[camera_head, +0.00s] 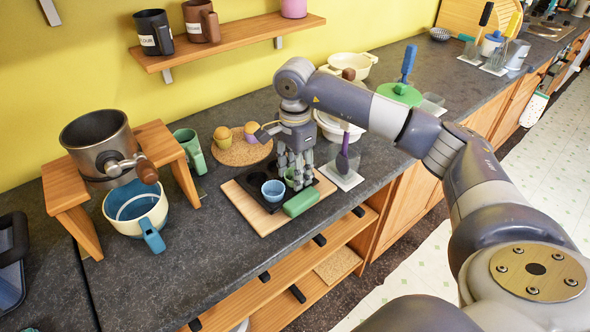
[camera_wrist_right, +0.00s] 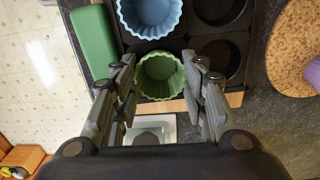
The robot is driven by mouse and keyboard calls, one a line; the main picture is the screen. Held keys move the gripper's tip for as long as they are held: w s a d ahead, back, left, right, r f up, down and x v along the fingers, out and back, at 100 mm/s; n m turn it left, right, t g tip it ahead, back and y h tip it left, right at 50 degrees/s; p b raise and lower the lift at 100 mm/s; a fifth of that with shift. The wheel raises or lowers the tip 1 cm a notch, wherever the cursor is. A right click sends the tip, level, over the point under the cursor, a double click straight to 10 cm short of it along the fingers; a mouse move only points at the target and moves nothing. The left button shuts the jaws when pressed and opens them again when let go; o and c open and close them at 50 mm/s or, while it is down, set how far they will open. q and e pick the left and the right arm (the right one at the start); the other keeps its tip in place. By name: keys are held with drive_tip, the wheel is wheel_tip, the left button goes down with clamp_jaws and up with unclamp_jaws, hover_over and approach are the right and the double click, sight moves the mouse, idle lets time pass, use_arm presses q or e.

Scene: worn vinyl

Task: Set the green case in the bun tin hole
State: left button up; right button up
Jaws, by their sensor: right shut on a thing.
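The green case (camera_wrist_right: 160,76) is a small fluted cup between the fingers of my right gripper (camera_wrist_right: 160,70). In the head view the right gripper (camera_head: 296,178) points down over the front right part of the dark bun tin (camera_head: 247,182), its fingers partly hiding the green case (camera_head: 290,178). In the wrist view the case lies over the tin's corner by the blue case; I cannot tell whether it is down in the hole. The blue fluted case (camera_head: 273,190) sits in another hole. Two holes beside them are empty in the wrist view. My left gripper is not in view.
The tin lies on a wooden board (camera_head: 262,221). A green block (camera_head: 301,202) lies along its front edge. A cork mat (camera_head: 240,152) with muffins is behind, and a purple utensil (camera_head: 343,160) stands to the right.

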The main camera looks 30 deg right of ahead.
drive_tip(key=o, duration=1)
drive_tip(key=shift+r, duration=0.15)
drive_tip(key=shift+r+p, duration=2.2)
drive_tip(key=shift+r, duration=1.2)
drive_tip(key=shift+r, duration=0.1)
wheel_tip(320, 180, up, 12)
drive_tip(key=shift+f, duration=0.1)
